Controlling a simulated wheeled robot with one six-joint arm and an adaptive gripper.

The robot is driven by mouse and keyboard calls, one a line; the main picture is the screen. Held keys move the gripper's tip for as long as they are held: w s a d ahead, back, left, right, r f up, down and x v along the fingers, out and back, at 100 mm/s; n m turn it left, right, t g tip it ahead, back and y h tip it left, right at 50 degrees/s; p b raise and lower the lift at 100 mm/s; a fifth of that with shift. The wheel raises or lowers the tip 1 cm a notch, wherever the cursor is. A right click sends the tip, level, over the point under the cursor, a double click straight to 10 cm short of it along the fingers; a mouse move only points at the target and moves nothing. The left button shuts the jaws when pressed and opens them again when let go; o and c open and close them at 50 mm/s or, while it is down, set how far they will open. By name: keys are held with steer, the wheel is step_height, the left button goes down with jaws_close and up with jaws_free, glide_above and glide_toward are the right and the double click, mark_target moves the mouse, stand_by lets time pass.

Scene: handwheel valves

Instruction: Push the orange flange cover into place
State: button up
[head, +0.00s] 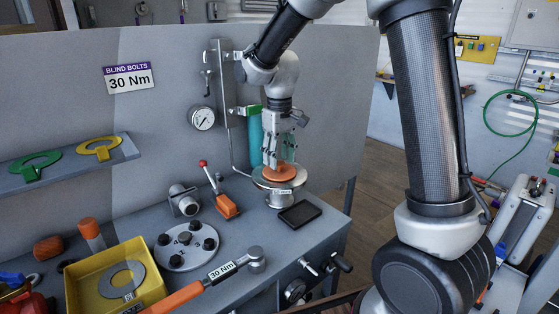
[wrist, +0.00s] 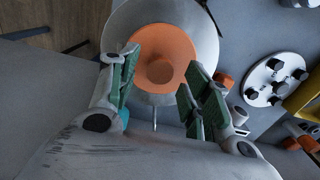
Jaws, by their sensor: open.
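The orange flange cover (head: 280,173) lies on top of a round metal flange (head: 262,184) on a short stand at the right end of the bench. In the wrist view the cover (wrist: 178,48) is a round orange disc with a raised central knob, and the grey flange (wrist: 120,25) shows around it. My gripper (head: 271,165) points down just above the cover. In the wrist view my gripper (wrist: 158,85) is open, its green-padded fingers apart on either side of the knob. I cannot tell whether the fingertips touch the cover or whether it is fully seated.
An orange-based lever (head: 227,205), a bolted disc (head: 187,245), a torque wrench (head: 222,271) and a yellow bin (head: 90,283) lie left.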

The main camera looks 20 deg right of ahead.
steer(key=shift+r, duration=1.55)
step_height(320, 180, up, 12)
steer(key=s+d+f+m+t, duration=0.2)
steer(key=s+d, duration=0.5)
steer(key=s, duration=0.6)
steer(key=s+d+f+m+t, duration=0.2)
steer(key=s+d, duration=0.5)
steer(key=s, duration=0.6)
steer(key=shift+d+m, duration=0.3)
steer(key=shift+d, duration=0.1)
